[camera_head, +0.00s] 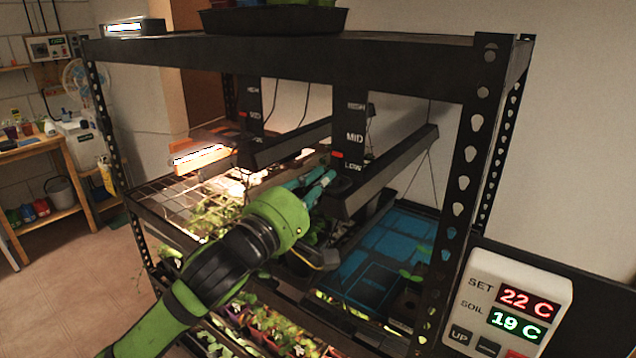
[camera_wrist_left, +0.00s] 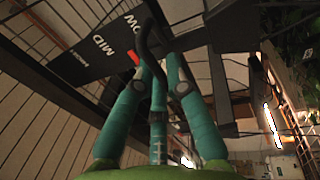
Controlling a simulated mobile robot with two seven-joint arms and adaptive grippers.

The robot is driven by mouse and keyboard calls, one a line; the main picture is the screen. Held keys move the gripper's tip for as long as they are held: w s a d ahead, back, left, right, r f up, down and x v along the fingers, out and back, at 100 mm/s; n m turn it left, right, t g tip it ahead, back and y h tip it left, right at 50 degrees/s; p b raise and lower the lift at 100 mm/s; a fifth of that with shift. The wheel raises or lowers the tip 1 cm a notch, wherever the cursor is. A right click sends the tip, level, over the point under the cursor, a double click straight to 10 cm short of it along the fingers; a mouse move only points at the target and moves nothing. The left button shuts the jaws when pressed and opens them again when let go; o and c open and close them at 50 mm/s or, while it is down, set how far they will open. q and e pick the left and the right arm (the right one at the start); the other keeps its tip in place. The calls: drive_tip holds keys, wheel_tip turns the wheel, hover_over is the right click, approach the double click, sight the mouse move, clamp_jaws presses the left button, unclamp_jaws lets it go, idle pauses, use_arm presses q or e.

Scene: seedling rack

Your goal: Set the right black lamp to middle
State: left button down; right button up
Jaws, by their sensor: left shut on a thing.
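The right black lamp (camera_head: 392,170) is a long dark bar reaching back under the rack's top, beside a black scale plate (camera_head: 350,125) lettered HIGH, MID, LOW. A red marker (camera_head: 337,154) sits between MID and LOW, nearer LOW. My left gripper (camera_head: 328,178) is at the lamp's front end, just left of the LOW mark. In the left wrist view its teal fingers (camera_wrist_left: 155,75) close around a dark curved piece (camera_wrist_left: 152,45), apparently the lamp's handle; the exact contact is partly hidden. MID and the red marker (camera_wrist_left: 134,57) show upside down there. My right gripper is not in view.
A left lamp (camera_head: 285,143) with its own scale (camera_head: 251,108) hangs beside it. The rack's front post (camera_head: 468,170) stands right of my gripper. Seedlings (camera_head: 212,215) and a blue tray (camera_head: 385,245) lie below. A controller (camera_head: 510,305) reads SET 22 C, SOIL 19 C.

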use_arm(q)
wheel_tip(320, 180, up, 3)
drive_tip(key=shift+r+p, duration=0.2)
drive_tip(key=shift+p, duration=0.5)
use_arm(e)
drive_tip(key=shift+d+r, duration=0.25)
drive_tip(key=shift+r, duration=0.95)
use_arm(q)
drive_tip(key=shift+f, duration=0.1)
drive_tip(key=c, duration=1.3)
unclamp_jaws()
drive_tip(key=shift+o, duration=0.2)
drive_tip(key=v, duration=1.2)
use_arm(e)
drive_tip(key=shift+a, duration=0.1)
